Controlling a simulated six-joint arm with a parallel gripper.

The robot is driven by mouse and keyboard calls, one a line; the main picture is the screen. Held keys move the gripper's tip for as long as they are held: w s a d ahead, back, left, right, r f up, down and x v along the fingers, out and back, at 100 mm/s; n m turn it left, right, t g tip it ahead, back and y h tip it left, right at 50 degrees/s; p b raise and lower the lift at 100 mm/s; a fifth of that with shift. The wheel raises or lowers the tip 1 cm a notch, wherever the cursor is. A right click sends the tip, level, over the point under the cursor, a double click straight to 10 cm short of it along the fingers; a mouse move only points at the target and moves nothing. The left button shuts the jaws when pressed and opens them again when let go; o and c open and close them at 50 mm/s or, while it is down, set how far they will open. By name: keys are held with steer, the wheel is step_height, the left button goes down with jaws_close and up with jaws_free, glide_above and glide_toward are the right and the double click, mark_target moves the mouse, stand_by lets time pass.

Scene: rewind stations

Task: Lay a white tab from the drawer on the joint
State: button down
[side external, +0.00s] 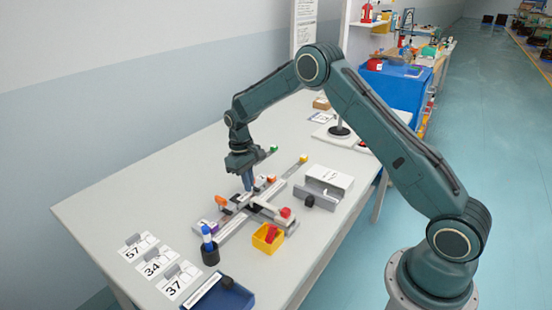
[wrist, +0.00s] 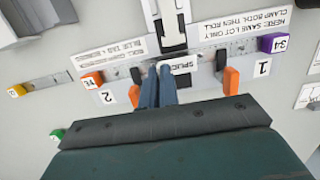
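My gripper (wrist: 159,70) points down over the splice block in the middle of the track, its two blue fingers close together. It also shows in the side view (side external: 248,188). I cannot make out whether a white tab is between the fingertips. The joint area carries a white label reading SPLICE (wrist: 182,65), partly covered by the fingers. The drawer unit (side external: 328,183) is a grey box with a white top and a dark knob, right of the track; its grey edge shows at the top left of the wrist view (wrist: 38,18). I cannot see any tabs in it.
Orange levers (wrist: 230,80) stand on both sides of the joint. A yellow bin (side external: 268,238), a dark pen cup (side external: 210,255) and a blue tray (side external: 222,297) stand in front. Number cards lie at the left.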

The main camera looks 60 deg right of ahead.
steer(key=shift+f, duration=1.1)
steer(key=c, duration=1.6)
jaws_free()
steer(key=shift+r, duration=0.15)
steer(key=shift+w+r, duration=0.35)
steer(key=shift+r, duration=1.9)
steer(key=shift+w+r, duration=0.35)
steer(key=shift+r, duration=1.85)
steer(key=shift+w+r, duration=0.35)
steer(key=shift+r, duration=1.9)
